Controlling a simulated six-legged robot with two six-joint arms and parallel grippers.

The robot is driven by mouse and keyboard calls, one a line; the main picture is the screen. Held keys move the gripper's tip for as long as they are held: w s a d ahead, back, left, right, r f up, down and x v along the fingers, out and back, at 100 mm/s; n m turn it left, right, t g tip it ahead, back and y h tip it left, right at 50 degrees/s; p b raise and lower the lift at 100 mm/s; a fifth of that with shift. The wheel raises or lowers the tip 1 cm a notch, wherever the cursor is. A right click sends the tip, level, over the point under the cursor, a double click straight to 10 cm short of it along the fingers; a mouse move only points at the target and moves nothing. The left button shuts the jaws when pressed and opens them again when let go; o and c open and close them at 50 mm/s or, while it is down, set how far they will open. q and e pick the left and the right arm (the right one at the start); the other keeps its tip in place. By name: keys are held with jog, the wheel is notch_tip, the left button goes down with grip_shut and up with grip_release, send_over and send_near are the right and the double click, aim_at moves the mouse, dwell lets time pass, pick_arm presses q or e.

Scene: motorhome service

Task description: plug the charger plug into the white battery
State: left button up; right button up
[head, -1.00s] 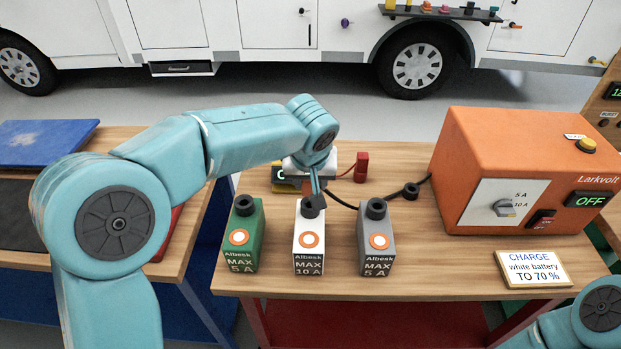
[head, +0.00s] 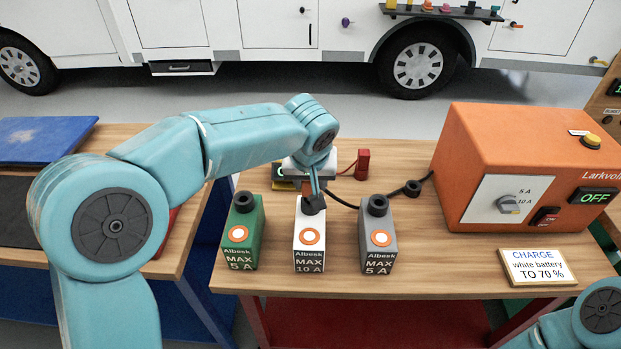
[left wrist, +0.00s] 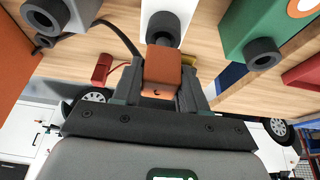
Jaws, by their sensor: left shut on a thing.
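The white battery (head: 309,245), marked MAX 10 A, stands upright between a green and a grey one. Its dark round socket (head: 313,205) faces up and also shows in the left wrist view (left wrist: 163,28). My left gripper (left wrist: 162,82) is shut on the orange charger plug (left wrist: 162,68). In the head view the left gripper (head: 315,188) is right above the white battery's socket and mostly hides the plug. The plug's end lines up with the socket in the wrist view; I cannot tell whether it is inserted. My right gripper is not in view.
The green battery (head: 240,238) and grey battery (head: 377,240) stand close on either side. The orange charger (head: 535,130) reads OFF; its black cable (head: 425,181) runs toward the plug. A small sign (head: 538,267) lies at front right. A red object (head: 362,163) stands behind.

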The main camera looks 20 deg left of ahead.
pick_arm(q)
jog(key=shift+f+b, duration=1.05)
jog(key=shift+f, duration=0.2)
jog(key=o, duration=1.2)
jog(key=shift+c, duration=0.2)
jog(key=p+v, duration=0.1)
jog(key=v, duration=1.5)
jog(key=shift+s, duration=0.2)
